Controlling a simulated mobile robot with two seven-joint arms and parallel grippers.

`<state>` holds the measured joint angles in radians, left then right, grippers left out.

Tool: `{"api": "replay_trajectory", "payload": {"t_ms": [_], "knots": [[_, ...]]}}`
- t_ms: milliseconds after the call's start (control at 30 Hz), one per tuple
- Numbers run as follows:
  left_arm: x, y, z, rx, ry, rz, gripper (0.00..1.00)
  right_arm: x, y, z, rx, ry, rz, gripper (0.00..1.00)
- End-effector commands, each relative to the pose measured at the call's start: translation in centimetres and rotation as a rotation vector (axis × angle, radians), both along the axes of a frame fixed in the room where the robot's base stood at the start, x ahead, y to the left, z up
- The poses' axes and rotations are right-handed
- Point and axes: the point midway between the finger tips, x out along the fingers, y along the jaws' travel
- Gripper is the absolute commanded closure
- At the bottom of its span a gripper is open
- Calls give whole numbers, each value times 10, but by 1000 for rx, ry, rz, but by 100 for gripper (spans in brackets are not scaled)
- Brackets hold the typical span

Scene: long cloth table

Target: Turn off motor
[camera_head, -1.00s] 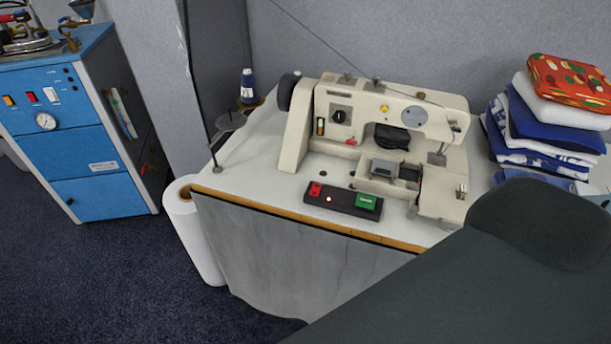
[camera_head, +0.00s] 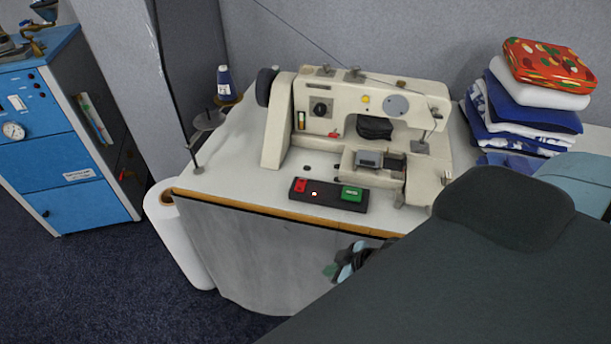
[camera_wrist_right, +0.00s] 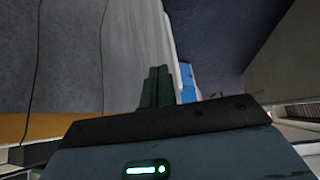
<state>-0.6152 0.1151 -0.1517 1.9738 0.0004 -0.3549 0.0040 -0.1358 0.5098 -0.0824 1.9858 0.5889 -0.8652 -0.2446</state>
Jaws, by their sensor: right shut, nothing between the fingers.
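A white sewing machine (camera_head: 275,140) stands on the pale table (camera_head: 240,150). At the table's front, in the head view, a black switch box (camera_head: 328,203) carries a red button (camera_head: 299,186), a small lit lamp (camera_head: 314,194) and a green button (camera_head: 352,193). My right gripper (camera_head: 332,270) shows in front of the table's front panel, below the table edge and the switch box, apart from both. It is shut and empty. In the right wrist view its dark green fingers (camera_wrist_right: 158,88) are together. My left gripper is not in view.
Folded cloths (camera_head: 530,95) are stacked at the right. A blue cabinet (camera_head: 70,140) stands at the left and a white roll (camera_head: 180,235) leans by the table's left corner. The wooden table edge (camera_head: 270,211) lies between my right gripper and the switch box.

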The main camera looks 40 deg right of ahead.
Motion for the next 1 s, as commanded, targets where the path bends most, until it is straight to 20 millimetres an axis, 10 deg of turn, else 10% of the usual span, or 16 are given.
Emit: {"api": "replay_trajectory", "payload": {"t_ms": [200, 500, 1000], "knots": [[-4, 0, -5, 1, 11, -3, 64, 91, -59, 98, -45, -46, 167, 100], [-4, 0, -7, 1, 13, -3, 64, 144, -105, 208, -48, -153, 256, 100], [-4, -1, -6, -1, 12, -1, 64, 149, -108, 219, -40, -168, 262, 100]]}}
